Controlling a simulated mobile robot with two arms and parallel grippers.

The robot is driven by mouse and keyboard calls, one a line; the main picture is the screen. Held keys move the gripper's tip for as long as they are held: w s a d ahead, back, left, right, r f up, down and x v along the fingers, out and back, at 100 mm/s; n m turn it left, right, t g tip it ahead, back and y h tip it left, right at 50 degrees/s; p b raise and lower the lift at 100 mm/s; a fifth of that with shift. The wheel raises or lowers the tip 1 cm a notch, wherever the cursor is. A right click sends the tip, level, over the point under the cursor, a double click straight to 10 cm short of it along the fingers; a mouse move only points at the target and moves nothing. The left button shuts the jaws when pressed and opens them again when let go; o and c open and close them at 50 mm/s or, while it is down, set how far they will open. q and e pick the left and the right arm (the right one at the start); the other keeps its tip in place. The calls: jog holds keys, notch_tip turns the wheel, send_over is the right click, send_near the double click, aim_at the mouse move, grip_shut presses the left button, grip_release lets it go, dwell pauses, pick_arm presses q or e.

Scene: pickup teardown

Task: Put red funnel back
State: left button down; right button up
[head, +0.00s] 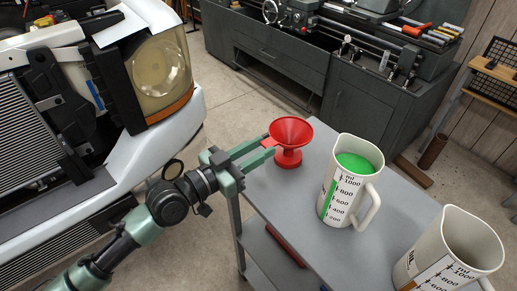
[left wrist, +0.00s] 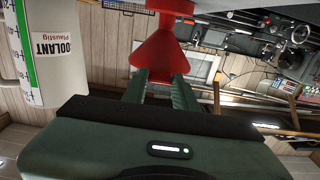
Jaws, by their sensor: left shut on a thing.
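My left gripper (head: 268,147) reaches in from the left and is shut on the funnel's side. In the left wrist view the funnel (left wrist: 158,48) sits between the finger ends (left wrist: 160,78). I cannot tell whether its lower part touches the cart top. My right gripper is not in view.
A white measuring jug (head: 343,200) with green liquid stands right of the funnel. A second jug (head: 440,255) stands nearer at the right. The pickup's front with its headlight (head: 160,70) is at the left. A lathe bench (head: 340,75) stands behind.

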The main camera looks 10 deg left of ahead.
pick_arm(q)
jog(key=c, duration=1.4)
grip_release()
jog(key=o, duration=0.3)
jog(key=shift+r, duration=0.1)
jog(key=b+v, duration=0.3)
jog(key=v, duration=0.9)
